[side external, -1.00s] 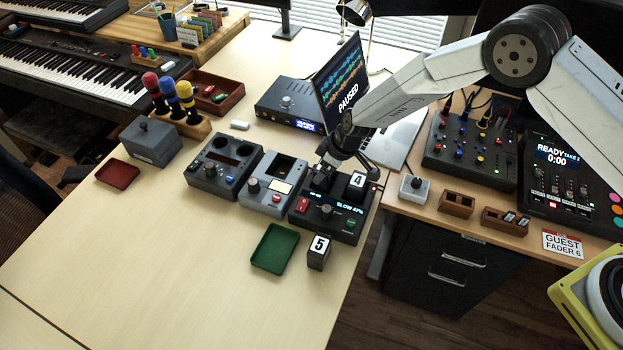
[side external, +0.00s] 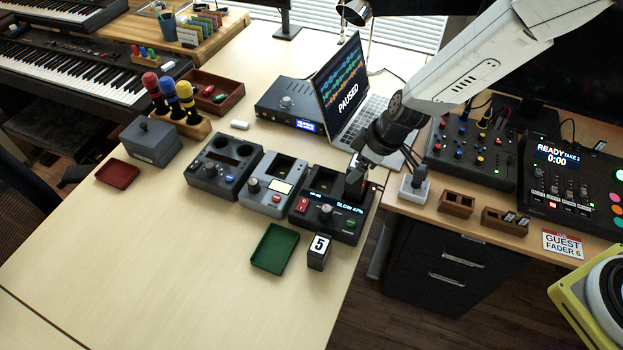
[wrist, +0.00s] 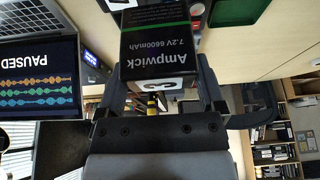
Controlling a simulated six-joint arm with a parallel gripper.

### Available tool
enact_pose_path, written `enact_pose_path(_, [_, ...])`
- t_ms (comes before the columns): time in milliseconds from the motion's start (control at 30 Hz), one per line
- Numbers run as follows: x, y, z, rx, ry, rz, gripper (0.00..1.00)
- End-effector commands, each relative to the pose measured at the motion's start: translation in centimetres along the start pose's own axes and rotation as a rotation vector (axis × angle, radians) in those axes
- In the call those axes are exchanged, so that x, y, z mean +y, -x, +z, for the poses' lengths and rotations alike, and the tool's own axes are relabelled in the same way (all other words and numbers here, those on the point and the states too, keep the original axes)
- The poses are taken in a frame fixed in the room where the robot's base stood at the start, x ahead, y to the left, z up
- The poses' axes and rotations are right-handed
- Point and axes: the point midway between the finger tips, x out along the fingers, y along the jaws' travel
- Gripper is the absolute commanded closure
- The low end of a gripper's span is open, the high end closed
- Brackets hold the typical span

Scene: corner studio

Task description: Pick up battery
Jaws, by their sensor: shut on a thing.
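The battery (wrist: 158,48) is a dark block with a green stripe, lettered "Ampwick 7.2V 6600mAh", close up in the wrist view between the fingers of my gripper (wrist: 160,98). My gripper is shut on it. In the side view my gripper (side external: 357,182) is at the right end of the right-hand charger (side external: 327,222), whose display reads "SLOW 47%". The fingers largely hide the battery there, and I cannot tell whether it is clear of its bay. Another battery, marked "5" (side external: 318,252), stands upright on the table in front of the charger.
A green tray (side external: 275,249) lies beside battery 5. Two more devices (side external: 222,168) stand left of the charger. The open laptop (side external: 342,88) is behind my gripper. A small white switch box (side external: 413,190) sits close on its right. The front left of the table is clear.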

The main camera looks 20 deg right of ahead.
Motion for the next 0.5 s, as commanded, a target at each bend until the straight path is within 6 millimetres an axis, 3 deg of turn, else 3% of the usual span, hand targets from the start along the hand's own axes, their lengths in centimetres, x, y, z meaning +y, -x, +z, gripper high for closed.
enact_pose_path(200, [-1.1, 2.0, 1.6, 0.003, -0.001, 0.001, 0.94])
enact_pose_path(500, [-1.8, 3.2, 2.7, 0.002, -0.001, 0.001, 0.94])
